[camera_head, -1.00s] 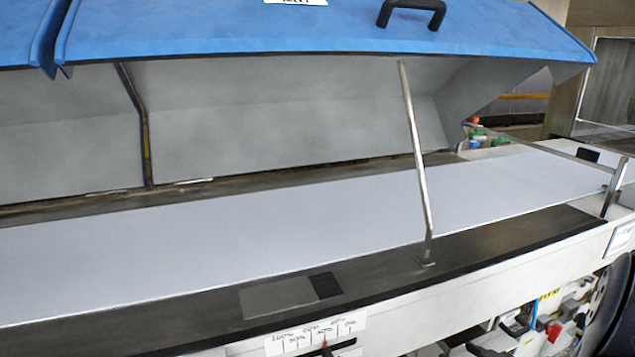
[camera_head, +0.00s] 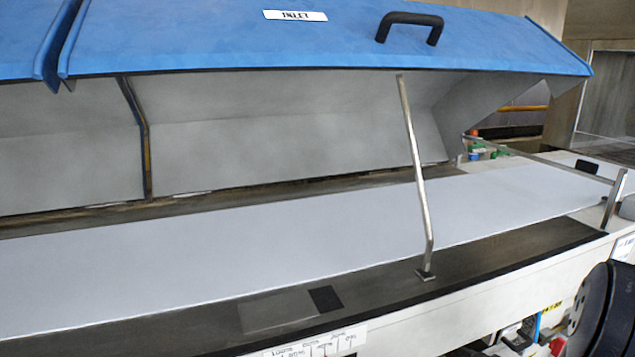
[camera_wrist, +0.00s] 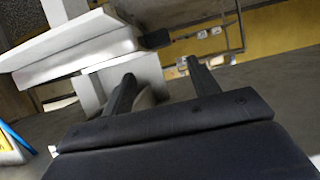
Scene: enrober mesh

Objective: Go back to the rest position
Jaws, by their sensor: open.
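My gripper (camera_wrist: 158,75) shows in the wrist view with its two dark fingers apart and nothing between them. Beyond the fingers are a pale machine end (camera_wrist: 85,45), grey floor and a yellowish wall. In the head view the gripper itself does not show; a dark rounded part at the lower right edge seems to be my own arm. The enrober's blue hood (camera_head: 230,35), labelled INLET, is raised above the white belt (camera_head: 250,240).
A thin metal prop (camera_head: 416,180) stands between the hood and the machine's dark front ledge (camera_head: 455,262). A black handle (camera_head: 408,22) sits on the hood. A metal guard rail (camera_head: 560,165) is at the belt's right end. Small coloured items (camera_head: 480,150) lie behind it.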

